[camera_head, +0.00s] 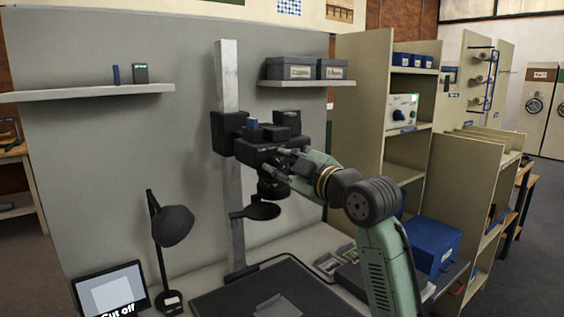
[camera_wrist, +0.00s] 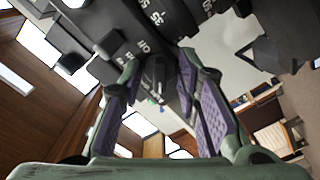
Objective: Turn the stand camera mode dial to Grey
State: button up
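The stand camera (camera_head: 262,150) is a black body on a tall grey column (camera_head: 230,180), its lens pointing down. My gripper (camera_head: 277,163) is at its right front side, beside the lens. In the wrist view my gripper's two purple-padded fingers (camera_wrist: 157,72) are apart, on either side of a small dark knob-like part (camera_wrist: 154,82). I cannot tell whether the pads touch it. White numbers show on black parts just beyond the fingertips. The mode dial's setting is not readable. A monitor (camera_head: 110,292) at the lower left reads "Cut off" under a pale page.
A black desk lamp (camera_head: 170,228) stands left of the column. A dark board (camera_head: 235,300) with a pale sheet (camera_head: 277,306) lies below the camera. A blue box (camera_head: 432,245) stands right of my arm. Shelves (camera_head: 90,92) hang on the grey panel.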

jog(key=shift+c, duration=0.6)
grip_shut()
jog(key=m+p, duration=0.1)
jog(key=m, duration=0.3)
jog(key=shift+a+m, duration=0.1)
jog(key=shift+m, duration=0.3)
jog(key=m+p, duration=0.1)
jog(key=m, duration=0.2)
jog(key=shift+r+m, duration=0.1)
jog(key=shift+m, duration=0.3)
jog(key=m+p, duration=0.4)
jog(key=m, duration=0.2)
jog(key=m+p, duration=0.2)
jog(key=m, duration=0.3)
jog(key=shift+s, duration=0.1)
jog(key=shift+m, duration=0.3)
